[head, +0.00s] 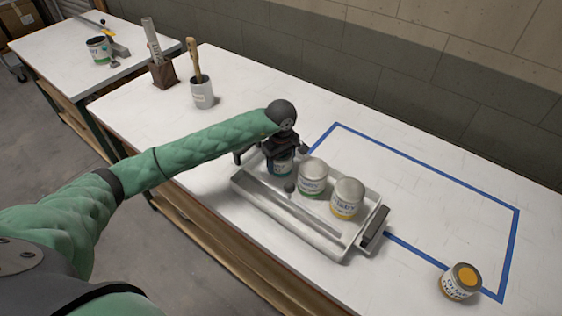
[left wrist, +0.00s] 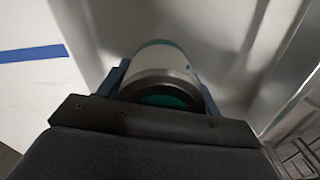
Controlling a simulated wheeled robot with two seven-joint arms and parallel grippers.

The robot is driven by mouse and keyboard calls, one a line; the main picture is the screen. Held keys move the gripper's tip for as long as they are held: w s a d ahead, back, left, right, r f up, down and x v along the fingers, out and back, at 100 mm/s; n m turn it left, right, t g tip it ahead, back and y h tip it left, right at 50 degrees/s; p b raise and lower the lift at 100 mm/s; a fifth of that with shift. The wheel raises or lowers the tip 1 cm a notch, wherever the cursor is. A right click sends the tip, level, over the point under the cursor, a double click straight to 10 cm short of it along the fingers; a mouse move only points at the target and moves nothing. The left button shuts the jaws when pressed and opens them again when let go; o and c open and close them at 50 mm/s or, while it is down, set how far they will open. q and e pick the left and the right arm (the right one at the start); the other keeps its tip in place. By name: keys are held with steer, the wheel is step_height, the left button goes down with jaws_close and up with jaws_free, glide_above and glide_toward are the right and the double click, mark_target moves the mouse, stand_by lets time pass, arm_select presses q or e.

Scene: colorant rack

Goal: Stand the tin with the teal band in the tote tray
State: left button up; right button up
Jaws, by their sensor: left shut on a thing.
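The tin with the teal band (head: 281,168) is at the left end of the tote tray (head: 289,229) in the head view, mostly hidden under my left gripper (head: 281,158). The gripper is shut on this tin, with a finger on each side. In the left wrist view the tin (left wrist: 167,62) sits between the fingers, with the pale tray (left wrist: 225,30) around it. It looks upright. I cannot tell whether its base touches the tray floor. My right gripper is not in view.
A green-banded tin (head: 312,177) and a yellow-banded tin (head: 347,198) stand in the tray, right of the gripper. An open tin with yellow content (head: 461,281) stands at the table's right. A grey cup (head: 202,93) stands behind left. The blue-taped area (head: 430,200) is mostly clear.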

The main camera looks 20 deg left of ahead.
arm_select(q)
steer(key=o, duration=1.1)
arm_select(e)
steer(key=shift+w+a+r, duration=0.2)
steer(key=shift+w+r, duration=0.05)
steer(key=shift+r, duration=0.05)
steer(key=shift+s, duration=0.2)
